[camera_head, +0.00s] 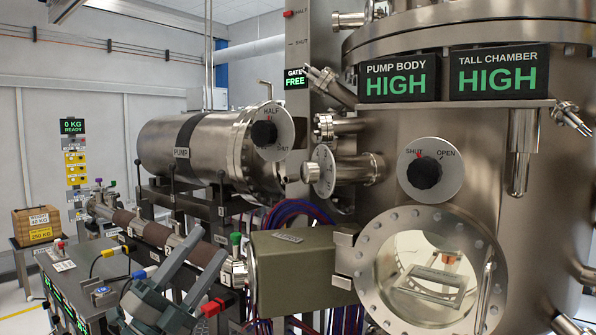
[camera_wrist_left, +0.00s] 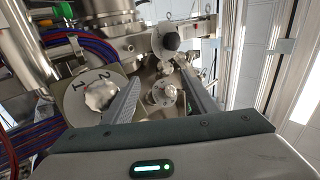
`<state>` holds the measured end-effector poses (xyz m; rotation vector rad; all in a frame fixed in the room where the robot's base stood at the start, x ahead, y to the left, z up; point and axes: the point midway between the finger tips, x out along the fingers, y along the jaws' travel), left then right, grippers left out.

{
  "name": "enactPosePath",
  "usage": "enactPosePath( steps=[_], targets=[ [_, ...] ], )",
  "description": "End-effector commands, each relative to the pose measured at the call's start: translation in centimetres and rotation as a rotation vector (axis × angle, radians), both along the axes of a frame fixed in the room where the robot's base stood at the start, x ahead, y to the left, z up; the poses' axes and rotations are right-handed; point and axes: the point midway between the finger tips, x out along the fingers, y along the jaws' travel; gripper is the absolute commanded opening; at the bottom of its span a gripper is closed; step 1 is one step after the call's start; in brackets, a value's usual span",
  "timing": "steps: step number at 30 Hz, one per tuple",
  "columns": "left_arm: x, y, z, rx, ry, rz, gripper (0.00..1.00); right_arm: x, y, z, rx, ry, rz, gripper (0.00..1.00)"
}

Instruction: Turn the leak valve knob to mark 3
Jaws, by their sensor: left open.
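In the left wrist view a pale round dial with marks 1 and 2 (camera_wrist_left: 88,98) carries a lobed silver knob (camera_wrist_left: 101,95). Mark 3 is not visible there, and the knob's setting cannot be read. My left gripper (camera_wrist_left: 160,76) is open and its jaws hold nothing. The knob lies left of both fingers, and the left finger overlaps the dial's right edge in the picture. In the head view my left gripper (camera_head: 208,244) is at the lower left. A dial seen at a slant (camera_head: 323,171), with a metal knob, may be the same one. My right gripper is not in view.
A smaller round metal fitting (camera_wrist_left: 163,93) shows between the fingers. The large chamber (camera_head: 380,120) has a SHUT/OPEN black knob (camera_head: 424,173) and a round window. A HALF/SHUT knob (camera_head: 264,133) is by the pump. A green-grey box (camera_head: 292,272) and cables stand right of my left gripper.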

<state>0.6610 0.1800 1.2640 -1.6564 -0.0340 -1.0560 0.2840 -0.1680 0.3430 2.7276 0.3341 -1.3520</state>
Motion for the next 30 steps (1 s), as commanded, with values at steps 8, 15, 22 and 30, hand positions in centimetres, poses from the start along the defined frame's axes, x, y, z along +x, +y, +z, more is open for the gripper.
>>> enactPosePath(
  steps=[8, 15, 22, 30],
  targets=[
    [-0.9, -1.4, 3.6, 0.139, -0.132, -0.025, 0.52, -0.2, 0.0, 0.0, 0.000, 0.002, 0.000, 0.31],
    [-2.5, -3.3, 8.1, 0.378, -0.324, -0.048, 0.52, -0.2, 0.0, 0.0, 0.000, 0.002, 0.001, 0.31],
    [-4.0, -4.3, 12.2, 0.762, -0.540, -0.039, 0.52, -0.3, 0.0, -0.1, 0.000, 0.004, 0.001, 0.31],
    [-4.1, -2.3, 14.6, 1.127, -0.646, 0.014, 0.52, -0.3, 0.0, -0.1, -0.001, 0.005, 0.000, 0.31]
  ],
)
